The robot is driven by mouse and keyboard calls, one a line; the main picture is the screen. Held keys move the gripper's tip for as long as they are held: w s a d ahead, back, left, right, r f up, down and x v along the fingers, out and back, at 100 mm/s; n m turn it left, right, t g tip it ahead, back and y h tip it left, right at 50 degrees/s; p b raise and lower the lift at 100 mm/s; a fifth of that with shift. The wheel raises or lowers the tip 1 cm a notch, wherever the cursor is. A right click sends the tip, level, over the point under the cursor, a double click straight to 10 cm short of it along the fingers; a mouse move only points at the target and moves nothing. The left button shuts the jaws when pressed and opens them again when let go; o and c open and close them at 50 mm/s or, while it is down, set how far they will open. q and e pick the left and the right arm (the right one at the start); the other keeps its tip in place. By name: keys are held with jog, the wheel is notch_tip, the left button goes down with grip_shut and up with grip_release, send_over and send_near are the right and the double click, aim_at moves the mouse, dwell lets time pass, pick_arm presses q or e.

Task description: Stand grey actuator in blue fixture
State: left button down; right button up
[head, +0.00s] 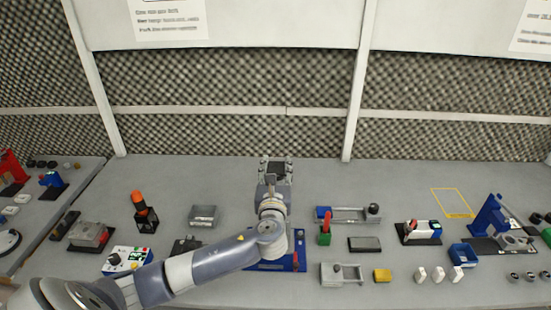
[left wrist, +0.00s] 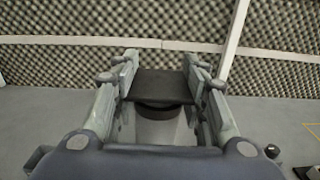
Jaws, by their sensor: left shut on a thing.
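My left gripper (head: 275,164) is raised near the back of the bench, in the middle of the head view. It is shut on the grey actuator (head: 276,170). In the left wrist view, the actuator's dark, square end (left wrist: 161,86) sits between the two fingers, with a dark round part below it. A blue fixture (head: 258,267) with a red part at its right lies on the bench below my left arm, which hides much of it. A blue upright bracket (head: 489,216) stands at the right; I cannot tell which is the task's fixture. My right gripper is not in view.
A grey rail tray (head: 347,214), a red-and-green part (head: 325,229) and a dark flat block (head: 364,244) lie right of my arm. An orange-topped tool (head: 141,208) and a grey box (head: 202,215) stand left. The bench's back strip is clear before the foam wall.

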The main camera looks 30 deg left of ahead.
pick_arm(q)
jog(key=shift+w+a+r, duration=0.2)
jog(key=shift+w+a, duration=0.15)
jog(key=shift+a, duration=0.05)
jog(key=shift+s+r, duration=0.1)
jog(key=shift+d+r+y+p, duration=0.15)
jog(key=shift+y+p, duration=0.15)
jog(key=shift+p, duration=0.2)
notch_tip(320, 180, down, 6)
jog(key=b, duration=0.3)
jog(key=shift+b, duration=0.4)
jog(key=shift+r+p, duration=0.1)
jog(key=shift+p, duration=0.75)
dwell(1.2)
